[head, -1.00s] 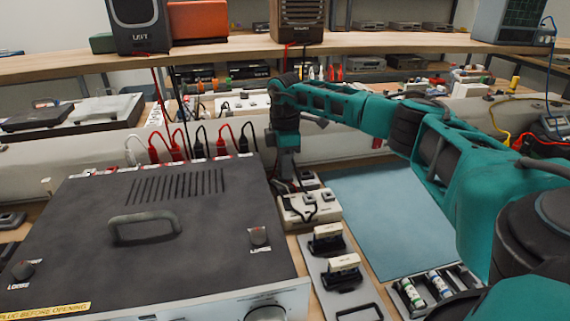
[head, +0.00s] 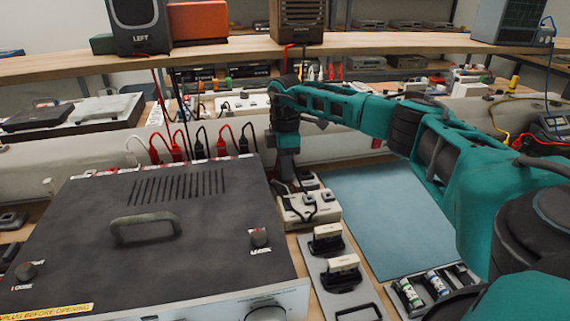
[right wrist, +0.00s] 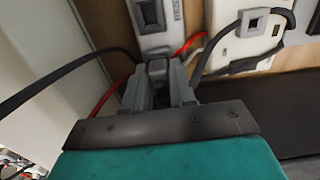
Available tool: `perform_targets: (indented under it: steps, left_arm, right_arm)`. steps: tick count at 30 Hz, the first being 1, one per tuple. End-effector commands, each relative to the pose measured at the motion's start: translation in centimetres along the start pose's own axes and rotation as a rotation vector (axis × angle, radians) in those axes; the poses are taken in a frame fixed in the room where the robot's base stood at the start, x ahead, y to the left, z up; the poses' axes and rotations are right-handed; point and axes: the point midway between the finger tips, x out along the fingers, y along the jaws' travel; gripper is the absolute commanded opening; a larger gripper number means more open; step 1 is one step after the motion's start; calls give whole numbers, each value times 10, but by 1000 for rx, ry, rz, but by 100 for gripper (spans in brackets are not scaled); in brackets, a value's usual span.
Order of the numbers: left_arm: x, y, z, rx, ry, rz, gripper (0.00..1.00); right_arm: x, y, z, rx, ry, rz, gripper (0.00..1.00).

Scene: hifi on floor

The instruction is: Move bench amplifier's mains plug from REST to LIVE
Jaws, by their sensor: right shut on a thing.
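My right gripper (head: 287,182) points down behind the white socket block (head: 312,210), just right of the black amplifier (head: 150,215). In the right wrist view my gripper (right wrist: 158,88) is shut on a dark grey plug (right wrist: 157,68). The plug is at the near end of a pale socket strip (right wrist: 160,38); I cannot tell whether it is seated. A black cable (right wrist: 65,78) runs off to the left near the fingers. My left gripper is not in view.
Red and black leads (head: 200,145) rise along the amplifier's back edge. A grey plate with two black-and-white handled parts (head: 340,272) lies in front of the socket block. A blue mat (head: 385,215) to the right is clear. A wooden shelf (head: 380,45) crosses behind.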

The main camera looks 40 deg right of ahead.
Motion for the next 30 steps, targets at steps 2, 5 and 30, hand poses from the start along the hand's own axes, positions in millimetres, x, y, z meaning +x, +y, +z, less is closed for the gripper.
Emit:
perform_targets:
  steps: [2,5,30]
  left_arm:
    - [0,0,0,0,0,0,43]
    - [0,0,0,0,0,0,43]
    - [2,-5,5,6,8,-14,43]
  right_arm:
    - [0,0,0,0,0,0,0]
    - [0,0,0,0,0,0,0]
    - [0,0,0,0,0,0,55]
